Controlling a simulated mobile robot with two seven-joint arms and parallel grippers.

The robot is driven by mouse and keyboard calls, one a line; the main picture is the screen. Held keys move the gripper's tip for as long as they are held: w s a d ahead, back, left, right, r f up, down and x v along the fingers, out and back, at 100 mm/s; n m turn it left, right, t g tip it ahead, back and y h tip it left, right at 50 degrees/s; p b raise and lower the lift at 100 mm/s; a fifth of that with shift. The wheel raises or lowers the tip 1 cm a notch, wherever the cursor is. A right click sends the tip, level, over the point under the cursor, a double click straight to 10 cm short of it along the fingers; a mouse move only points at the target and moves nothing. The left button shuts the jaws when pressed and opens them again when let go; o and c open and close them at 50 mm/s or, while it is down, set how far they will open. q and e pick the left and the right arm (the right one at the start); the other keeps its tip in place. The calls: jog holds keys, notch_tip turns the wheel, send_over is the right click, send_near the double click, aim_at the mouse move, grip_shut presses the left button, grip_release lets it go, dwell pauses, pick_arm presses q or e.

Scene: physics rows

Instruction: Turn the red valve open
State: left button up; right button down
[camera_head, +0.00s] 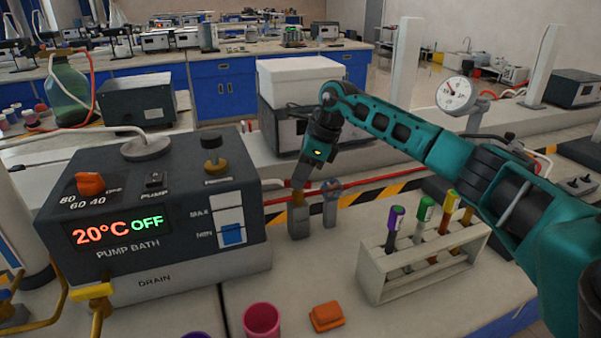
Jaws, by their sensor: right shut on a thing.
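My right gripper (302,172), on the teal arm from the right, points down behind the pump bath's right side. It is shut on the top of a short grey valve post (299,222) with a brass-coloured upper part, which I take for the red valve. My left gripper is not in view.
The pump bath (165,275), its display reading 20°C OFF, stands close on the left. A white rack (420,265) of capped tubes stands right, under my arm. A pink cup (262,320) and an orange block (326,316) lie in front. Red hoses run behind the valves.

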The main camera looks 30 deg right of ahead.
jog(key=n+g, duration=0.1)
jog(key=n, duration=0.3)
jog(key=shift+w+r+y, duration=0.1)
jog(key=shift+w+y, duration=0.05)
jog(key=shift+y, duration=0.25)
jog(key=shift+n+g, duration=0.3)
jog(key=shift+n, duration=0.1)
jog(key=c, duration=1.1)
grip_release()
jog(key=shift+c, duration=0.2)
jog(key=shift+d+r, duration=0.15)
jog(key=v, duration=1.2)
jog(key=shift+r, duration=0.2)
